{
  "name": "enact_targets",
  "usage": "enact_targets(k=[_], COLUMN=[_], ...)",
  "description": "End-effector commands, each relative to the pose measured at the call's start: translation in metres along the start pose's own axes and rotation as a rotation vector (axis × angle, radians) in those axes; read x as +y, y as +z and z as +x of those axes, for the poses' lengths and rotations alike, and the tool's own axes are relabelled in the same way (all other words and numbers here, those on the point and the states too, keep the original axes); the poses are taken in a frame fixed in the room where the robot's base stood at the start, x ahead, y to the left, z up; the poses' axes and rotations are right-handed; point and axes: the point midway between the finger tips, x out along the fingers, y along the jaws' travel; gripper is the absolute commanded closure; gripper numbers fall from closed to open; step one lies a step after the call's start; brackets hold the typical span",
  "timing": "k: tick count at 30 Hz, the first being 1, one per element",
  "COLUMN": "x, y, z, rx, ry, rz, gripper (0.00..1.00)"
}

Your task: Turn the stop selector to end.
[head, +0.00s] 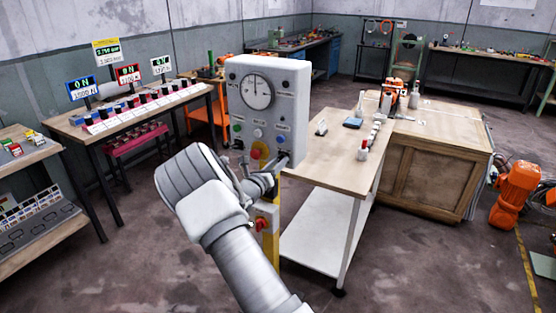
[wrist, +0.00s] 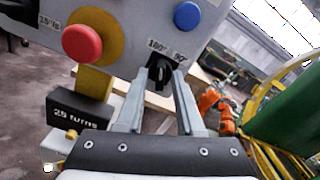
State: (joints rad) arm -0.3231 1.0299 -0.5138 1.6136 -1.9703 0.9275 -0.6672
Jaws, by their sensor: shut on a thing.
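A grey control box (head: 267,75) with a round dial (head: 257,91) stands on a yellow post in the head view. My gripper (head: 280,163) reaches the lower right of its front. In the wrist view my gripper (wrist: 161,84) has its two fingers on either side of a small black selector knob (wrist: 160,66), shut on it. The labels just above the knob seem to read 180° and 90°. I cannot make out a label reading stop or end. The knob's lower part and its exact pointer direction are hard to tell.
A red button (wrist: 82,43) on a yellow disc and a blue button (wrist: 187,15) sit close to the knob. A dark "25 turns" plate (wrist: 80,115) is at lower left. In the head view, a wooden-topped table (head: 325,165) stands right behind the box.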

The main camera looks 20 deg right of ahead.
Motion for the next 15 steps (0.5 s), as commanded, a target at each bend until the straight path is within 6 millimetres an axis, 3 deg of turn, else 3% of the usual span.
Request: enact_targets(k=[15], x=[0.0001], y=[0.0004], z=[-0.0001], rx=[-0.001], ry=[0.001], rz=[-0.155], gripper=[1.0])
